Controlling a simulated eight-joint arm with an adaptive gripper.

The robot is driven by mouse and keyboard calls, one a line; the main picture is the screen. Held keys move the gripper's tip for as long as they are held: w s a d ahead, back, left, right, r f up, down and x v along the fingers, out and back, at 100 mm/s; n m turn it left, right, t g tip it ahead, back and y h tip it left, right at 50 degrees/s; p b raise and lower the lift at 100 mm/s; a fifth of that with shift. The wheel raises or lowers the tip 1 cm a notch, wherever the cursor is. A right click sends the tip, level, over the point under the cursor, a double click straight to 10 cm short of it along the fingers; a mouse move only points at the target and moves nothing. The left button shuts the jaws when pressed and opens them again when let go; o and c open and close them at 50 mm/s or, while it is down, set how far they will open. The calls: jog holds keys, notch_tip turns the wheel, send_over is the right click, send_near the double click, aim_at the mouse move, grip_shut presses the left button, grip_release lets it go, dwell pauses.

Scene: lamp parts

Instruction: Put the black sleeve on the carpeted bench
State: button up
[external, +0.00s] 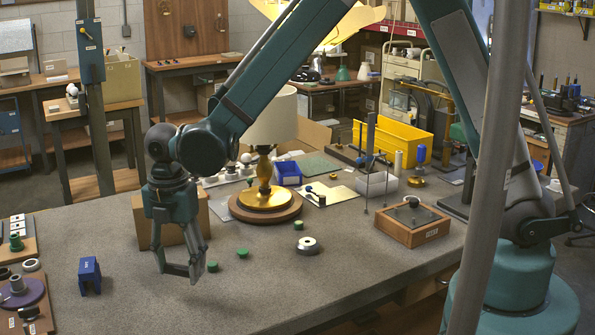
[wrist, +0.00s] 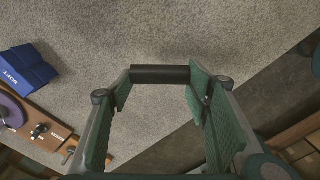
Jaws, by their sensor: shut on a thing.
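My gripper (external: 179,272) points down over the front left part of the grey carpeted bench (external: 340,275). It is shut on a black sleeve (wrist: 160,74), which lies crosswise between the two green finger pads in the wrist view. In the external view the sleeve (external: 175,269) is a small dark bar between the fingertips. The sleeve appears to be over the carpet, close to the bench's front edge. I cannot tell whether it touches the carpet (wrist: 150,130).
A blue block (external: 90,275) stands left of my gripper, near a wooden board with a purple disc (external: 22,294). A cardboard box (external: 160,232) and a brass lamp (external: 264,195) stand behind.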

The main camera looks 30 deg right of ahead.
send_over(184, 304)
jog(key=shift+d+f, duration=0.1)
jog(key=shift+f, duration=2.05)
jog(key=shift+s+f, duration=0.1)
jog(key=shift+f, duration=1.75)
jog(key=shift+f+b, duration=0.1)
jog(key=shift+b, duration=0.2)
jog(key=o, duration=0.4)
jog(key=shift+f, duration=0.1)
jog(key=shift+c, duration=0.2)
jog(key=o, duration=0.4)
jog(key=shift+r+p, duration=0.45)
jog(key=shift+r, duration=5.75)
